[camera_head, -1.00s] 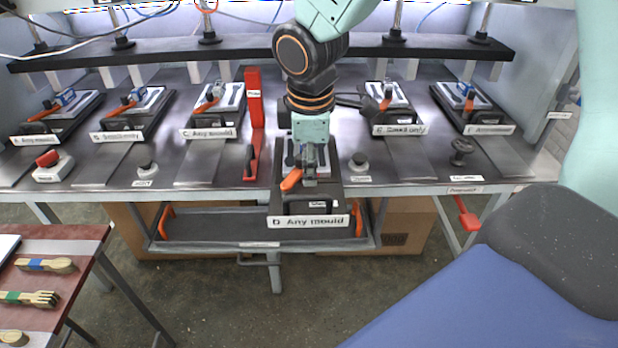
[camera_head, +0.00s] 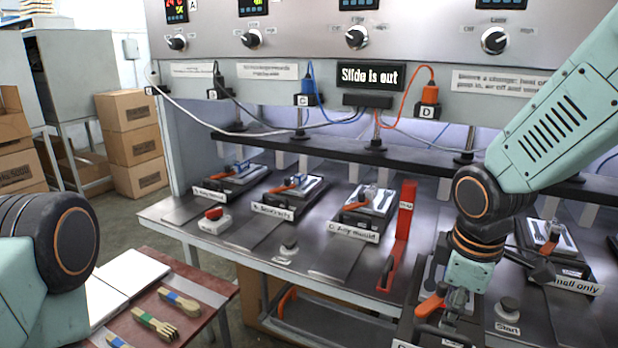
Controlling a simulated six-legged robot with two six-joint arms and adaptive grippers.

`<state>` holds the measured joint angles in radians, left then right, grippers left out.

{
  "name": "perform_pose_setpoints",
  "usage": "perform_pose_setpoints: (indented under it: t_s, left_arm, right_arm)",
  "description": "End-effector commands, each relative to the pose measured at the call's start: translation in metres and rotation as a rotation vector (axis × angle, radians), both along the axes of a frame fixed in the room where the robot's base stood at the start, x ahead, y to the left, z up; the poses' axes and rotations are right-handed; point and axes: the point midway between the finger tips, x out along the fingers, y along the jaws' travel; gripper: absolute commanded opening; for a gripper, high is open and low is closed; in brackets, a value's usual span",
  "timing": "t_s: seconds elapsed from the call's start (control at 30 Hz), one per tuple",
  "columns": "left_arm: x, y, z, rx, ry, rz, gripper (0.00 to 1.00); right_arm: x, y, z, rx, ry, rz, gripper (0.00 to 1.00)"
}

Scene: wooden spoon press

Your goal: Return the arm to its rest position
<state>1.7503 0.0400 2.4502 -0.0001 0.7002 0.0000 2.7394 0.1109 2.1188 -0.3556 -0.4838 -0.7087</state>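My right arm comes in from the upper right, and its gripper (camera_head: 452,308) points down over the pulled-out mould slide D (camera_head: 408,325) at the press table's front edge. The fingers are small and overlap the dark slide parts, so I cannot tell whether they are open or touching it. An orange handle (camera_head: 431,301) shows just left of the gripper. The slide's lower part is cut off by the picture's bottom edge. Part of my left arm shows at the left edge, and its gripper is out of view.
A sign (camera_head: 370,76) reads "Slide is out". A side table (camera_head: 205,288) with several wooden utensils is at lower left. Cardboard boxes (camera_head: 135,145) stand behind.

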Motion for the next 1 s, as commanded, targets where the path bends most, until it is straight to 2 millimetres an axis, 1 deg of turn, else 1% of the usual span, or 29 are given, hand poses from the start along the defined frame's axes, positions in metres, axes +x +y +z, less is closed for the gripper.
perform_pose_setpoints:
  t_s: [0.03, 0.07, 0.1, 0.17, 0.2, 0.27, 0.3, 0.37, 0.4, 0.47, 0.5, 0.6, 0.63, 0.7, 0.8, 0.9, 1.0]
  left_arm:
    - [0.0, 0.0, -0.007, 0.0, 0.0, 0.0, 0.4]
    - [0.0, 0.0, -0.01, 0.0, 0.0, 0.0, 0.4]
    - [0.0, 0.0, -0.014, 0.0, 0.001, 0.0, 0.4]
    - [0.0, 0.0, -0.019, 0.0, 0.001, 0.0, 0.4]
    - [0.0, 0.0, -0.022, 0.0, 0.001, 0.0, 0.4]
    - [0.0, 0.0, -0.027, 0.0, 0.001, 0.0, 0.4]
    - [0.0, 0.0, -0.03, 0.0, 0.001, 0.0, 0.4]
    - [0.0, 0.0, -0.035, 0.0, 0.001, 0.0, 0.4]
    - [0.0, 0.0, -0.038, 0.0, 0.0, 0.0, 0.4]
    - [0.0, 0.0, -0.043, 0.0, 0.001, 0.0, 0.4]
    - [0.0, 0.0, -0.046, 0.0, 0.0, 0.0, 0.4]
    - [0.0, 0.0, -0.054, 0.0, 0.001, 0.0, 0.4]
    - [0.0, 0.0, -0.056, 0.0, 0.001, 0.0, 0.4]
    - [0.0, 0.0, -0.06, 0.0, 0.001, 0.0, 0.4]
    - [0.0, 0.0, -0.064, 0.0, 0.001, 0.0, 0.4]
    - [0.0, 0.0, -0.066, 0.0, 0.0, 0.0, 0.4]
    - [0.0, 0.0, -0.067, 0.0, 0.0, 0.0, 0.4]
  right_arm:
    - [-0.009, 0.005, -0.034, 0.024, 0.026, -0.037, 0.37]
    - [-0.013, 0.009, -0.052, 0.042, 0.033, -0.066, 0.37]
    - [-0.02, 0.014, -0.076, 0.065, 0.044, -0.11, 0.37]
    - [-0.032, 0.021, -0.111, 0.098, 0.055, -0.18, 0.37]
    - [-0.041, 0.025, -0.133, 0.117, 0.063, -0.228, 0.37]
    - [-0.056, 0.03, -0.165, 0.142, 0.077, -0.304, 0.37]
    - [-0.068, 0.033, -0.185, 0.155, 0.085, -0.355, 0.37]
    - [-0.086, 0.037, -0.213, 0.171, 0.097, -0.433, 0.37]
    - [-0.1, 0.038, -0.231, 0.179, 0.103, -0.485, 0.37]
    - [-0.12, 0.04, -0.256, 0.187, 0.113, -0.565, 0.37]
    - [-0.135, 0.041, -0.271, 0.189, 0.118, -0.62, 0.37]
    - [-0.173, 0.041, -0.304, 0.186, 0.127, -0.748, 0.37]
    - [-0.184, 0.04, -0.313, 0.183, 0.128, -0.783, 0.37]
    - [-0.207, 0.038, -0.328, 0.174, 0.128, -0.857, 0.37]
    - [-0.231, 0.036, -0.342, 0.161, 0.121, -0.935, 0.37]
    - [-0.246, 0.033, -0.348, 0.152, 0.116, -0.981, 0.37]
    - [-0.25, 0.033, -0.35, 0.149, 0.111, -0.999, 0.37]
